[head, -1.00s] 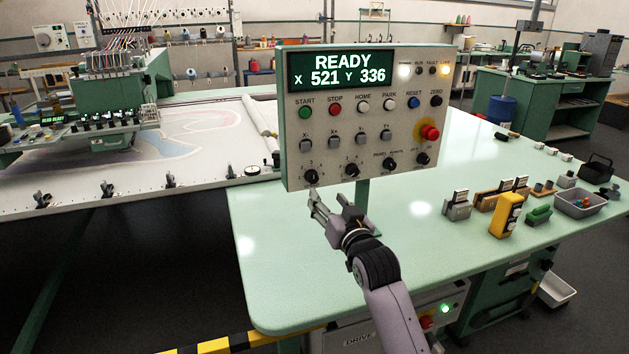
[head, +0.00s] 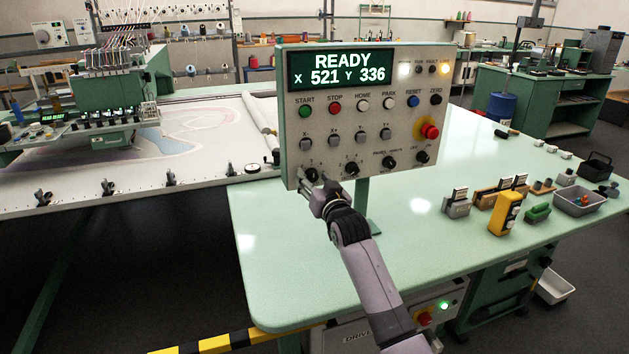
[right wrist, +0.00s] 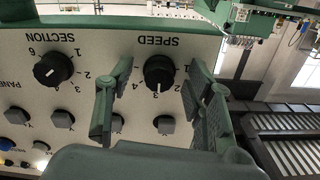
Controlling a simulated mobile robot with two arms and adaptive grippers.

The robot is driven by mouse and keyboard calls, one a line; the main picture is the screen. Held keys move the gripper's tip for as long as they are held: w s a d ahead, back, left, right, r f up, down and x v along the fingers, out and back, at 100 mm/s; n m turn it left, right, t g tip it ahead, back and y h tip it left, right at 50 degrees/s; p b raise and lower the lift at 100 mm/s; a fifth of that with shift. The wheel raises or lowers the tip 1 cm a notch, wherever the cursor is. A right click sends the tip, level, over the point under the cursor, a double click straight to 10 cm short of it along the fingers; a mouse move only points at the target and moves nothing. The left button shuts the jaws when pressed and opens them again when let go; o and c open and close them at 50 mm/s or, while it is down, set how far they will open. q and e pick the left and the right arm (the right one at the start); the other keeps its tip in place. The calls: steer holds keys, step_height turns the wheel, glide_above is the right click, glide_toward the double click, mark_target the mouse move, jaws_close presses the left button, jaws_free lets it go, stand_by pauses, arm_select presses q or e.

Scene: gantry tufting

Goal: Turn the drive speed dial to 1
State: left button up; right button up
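The black speed dial (head: 311,174) is at the lower left of the control panel (head: 405,110). In the right wrist view the picture is upside down. There the speed dial (right wrist: 158,72) sits under the word SPEED, its white mark pointing down in the picture. My right gripper (head: 314,189) is just below and in front of the dial. In the right wrist view its open fingers (right wrist: 160,80) stand either side of the dial, with gaps showing. My left gripper is not in view.
The section dial (head: 352,168) is close to the right of the speed dial. Jog buttons (head: 333,141) sit above. The red emergency stop (head: 430,131) is at the panel's right. The green table (head: 290,270) is clear in front; a yellow device (head: 506,214) stands right.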

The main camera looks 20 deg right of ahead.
jaws_close()
stand_by(0.4)
steer(key=shift+n, duration=0.4)
steer(key=n+p, duration=0.1)
steer(key=n, duration=0.1)
steer(key=shift+d+r+n+p, duration=0.1)
steer(key=shift+n+p, duration=0.25)
steer(key=shift+n, duration=0.05)
steer(key=n+p, duration=0.1)
steer(key=n, duration=0.4)
steer(key=shift+p, duration=0.35)
steer(key=n+p, duration=0.1)
steer(key=n, duration=0.4)
steer(key=shift+n, duration=0.4)
steer(key=n+p, duration=0.1)
steer(key=n, duration=0.4)
steer(key=shift+n, duration=0.4)
